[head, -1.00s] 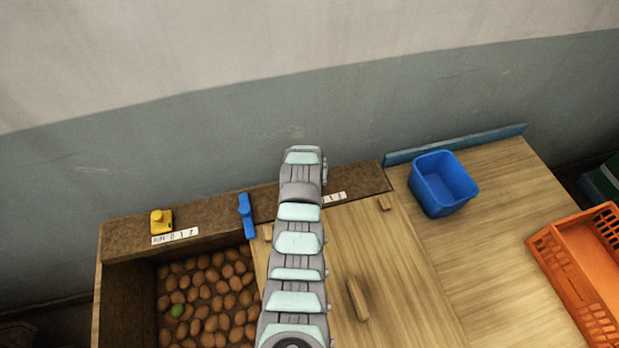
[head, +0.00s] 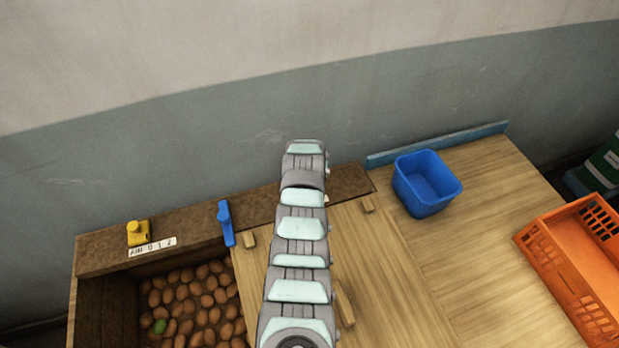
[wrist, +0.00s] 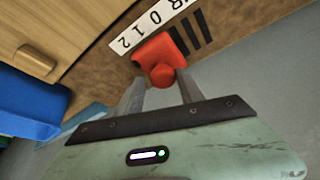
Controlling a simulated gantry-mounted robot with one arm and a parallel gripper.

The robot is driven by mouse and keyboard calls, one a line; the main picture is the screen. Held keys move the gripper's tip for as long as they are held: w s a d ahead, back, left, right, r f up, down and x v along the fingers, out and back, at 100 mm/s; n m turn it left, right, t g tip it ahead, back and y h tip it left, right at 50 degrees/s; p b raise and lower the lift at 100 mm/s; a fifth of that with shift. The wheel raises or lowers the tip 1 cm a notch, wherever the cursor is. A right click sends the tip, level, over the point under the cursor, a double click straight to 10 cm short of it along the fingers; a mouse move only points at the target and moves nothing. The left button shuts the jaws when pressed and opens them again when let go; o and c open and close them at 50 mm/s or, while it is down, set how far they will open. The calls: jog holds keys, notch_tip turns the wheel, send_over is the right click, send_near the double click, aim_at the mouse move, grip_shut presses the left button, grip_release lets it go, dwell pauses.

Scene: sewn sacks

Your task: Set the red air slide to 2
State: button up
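The red air slide (wrist: 163,72) shows in the wrist view, on a brown ledge beside a white label (wrist: 155,25) reading R 0 1 2. It sits nearest the 1 and 0; I cannot tell its exact setting. My gripper (wrist: 162,80) is open, with one finger on each side of the red knob and small gaps visible. I cannot tell whether a finger touches it. In the head view, my arm hides the red slide, its label and my gripper.
Yellow (head: 138,233) and blue (head: 226,223) slides are left on the ledge, above a bin of brown round things (head: 190,300). Wooden lids with handles lie right of the bin. A blue tub (head: 427,183) and orange crate (head: 570,270) stand further right.

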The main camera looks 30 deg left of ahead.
jog(key=shift+o, duration=1)
jog(key=shift+r, duration=0.2)
jog(key=shift+s+r, duration=0.15)
jog(key=shift+r, duration=0.35)
jog(key=v, duration=0.9)
jog(key=shift+r, duration=0.15)
jog(key=shift+s+d, duration=0.1)
jog(key=shift+s, duration=0.05)
